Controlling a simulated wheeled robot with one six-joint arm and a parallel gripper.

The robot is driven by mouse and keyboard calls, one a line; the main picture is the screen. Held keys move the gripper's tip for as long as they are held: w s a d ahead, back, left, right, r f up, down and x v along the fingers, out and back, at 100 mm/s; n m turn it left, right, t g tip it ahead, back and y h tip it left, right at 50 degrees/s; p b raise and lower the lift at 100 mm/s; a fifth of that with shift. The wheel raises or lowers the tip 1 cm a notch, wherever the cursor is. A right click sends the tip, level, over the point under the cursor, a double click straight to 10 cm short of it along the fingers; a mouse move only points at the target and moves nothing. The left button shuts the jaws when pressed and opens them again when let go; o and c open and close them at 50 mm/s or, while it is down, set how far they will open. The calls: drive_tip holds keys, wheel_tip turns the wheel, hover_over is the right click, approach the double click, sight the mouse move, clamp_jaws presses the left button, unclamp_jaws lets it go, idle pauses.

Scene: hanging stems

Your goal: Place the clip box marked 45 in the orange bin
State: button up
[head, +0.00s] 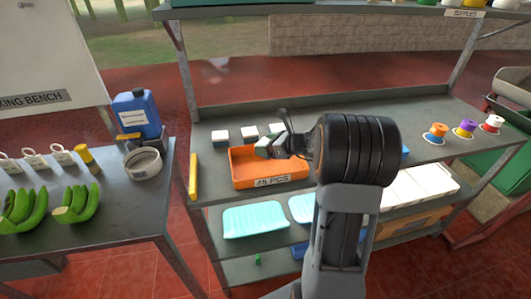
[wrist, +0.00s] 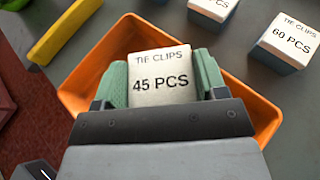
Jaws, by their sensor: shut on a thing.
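The clip box marked 45 (wrist: 160,77) has a white top reading "TIE CLIPS 45 PCS" in the wrist view. My gripper (wrist: 162,82) is shut on it, with a green finger on each side. The orange bin (wrist: 83,78) lies below the box and extends out on both sides of the gripper. The box is mostly hidden there. I cannot tell whether the box touches the bin floor.
Other tie clip boxes stand behind the bin, one marked 60 (wrist: 287,41). A yellow bar (head: 194,176) lies left of the bin. A bench (head: 120,208) with bananas and a blue jug (head: 136,114) is at left.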

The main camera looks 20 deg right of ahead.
drive_tip(key=f, duration=0.3)
drive_tip(key=shift+w+a, duration=0.15)
drive_tip(key=shift+w, duration=0.25)
drive_tip(key=shift+f, duration=0.5)
drive_tip(key=shift+f+b, duration=0.1)
drive_tip(key=shift+b, duration=0.2)
drive_tip(key=shift+f, duration=0.15)
drive_tip(key=o, duration=0.6)
drive_tip(key=shift+o, duration=0.2)
